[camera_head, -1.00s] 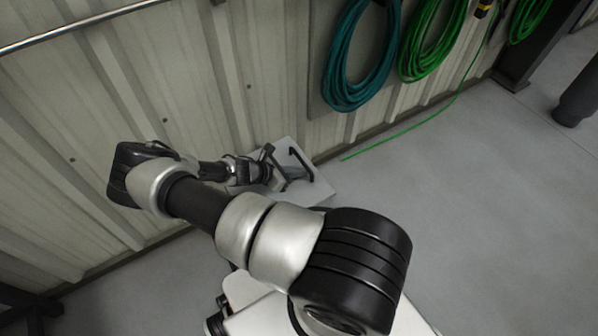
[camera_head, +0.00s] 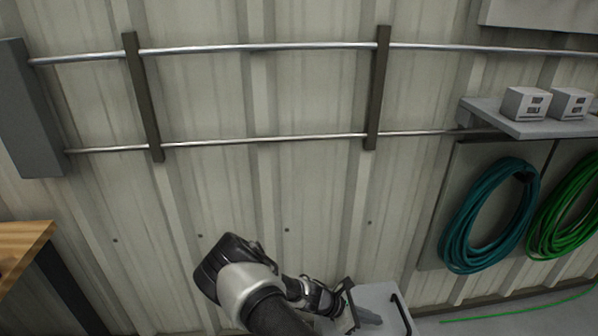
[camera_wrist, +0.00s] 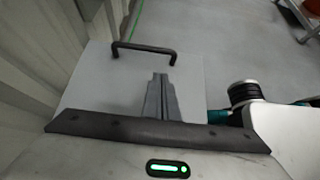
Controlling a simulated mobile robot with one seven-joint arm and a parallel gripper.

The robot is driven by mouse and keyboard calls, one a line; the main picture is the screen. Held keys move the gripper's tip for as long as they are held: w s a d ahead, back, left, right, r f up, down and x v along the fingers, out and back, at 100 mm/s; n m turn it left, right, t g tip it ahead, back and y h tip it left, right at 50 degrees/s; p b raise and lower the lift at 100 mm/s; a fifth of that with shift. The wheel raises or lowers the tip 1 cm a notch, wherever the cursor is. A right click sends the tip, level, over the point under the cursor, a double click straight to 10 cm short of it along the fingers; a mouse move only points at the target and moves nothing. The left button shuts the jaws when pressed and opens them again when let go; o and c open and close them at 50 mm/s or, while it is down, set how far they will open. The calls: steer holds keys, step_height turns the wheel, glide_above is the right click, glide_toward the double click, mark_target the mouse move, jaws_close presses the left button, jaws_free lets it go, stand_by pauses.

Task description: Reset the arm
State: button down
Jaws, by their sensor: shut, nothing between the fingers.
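My gripper shows in the wrist view (camera_wrist: 160,80) with its two grey fingers together and nothing between them. In the head view my arm reaches forward from the bottom edge, and the gripper (camera_head: 370,317) is low in the picture, right of centre. It is over or in front of a light grey flat-topped object (camera_head: 388,293) with a black handle. That grey top (camera_wrist: 195,75) also lies behind the fingers in the wrist view, the handle beyond the fingertips. I cannot tell whether they touch it.
A ribbed metal wall (camera_head: 300,190) stands close ahead, with two horizontal pipes (camera_head: 250,141). A teal hose coil (camera_head: 490,215) and a green one (camera_head: 570,215) hang right, below a shelf (camera_head: 530,127) with boxes. A wooden tabletop (camera_head: 22,250) is at left. Open floor (camera_wrist: 225,40) shows in the wrist view.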

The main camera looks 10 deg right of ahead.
steer(key=s+a+r+m+y, duration=0.1)
steer(key=a+r+m+y, duration=0.25)
steer(key=r, duration=0.65)
steer(key=a+r+m+y, duration=0.2)
steer(key=a+r+m, duration=0.2)
steer(key=r, duration=0.5)
steer(key=s+a+r+m+y, duration=0.15)
steer(key=a+r+m, duration=0.25)
steer(key=r, duration=0.6)
steer(key=s+a+r+m+t+y, duration=0.2)
steer(key=s+r+m+t, duration=0.1)
steer(key=s+r, duration=0.6)
steer(key=s+a+r+m+t+y, duration=0.25)
steer(key=s+r, duration=0.45)
steer(key=r, duration=0.5)
step_height(320, 180, up, 19)
steer(key=p, duration=1.9)
steer(key=shift+s+d+m+h+p, duration=0.2)
steer(key=shift+m+h+p, duration=0.1)
steer(key=shift+m+h, duration=0.1)
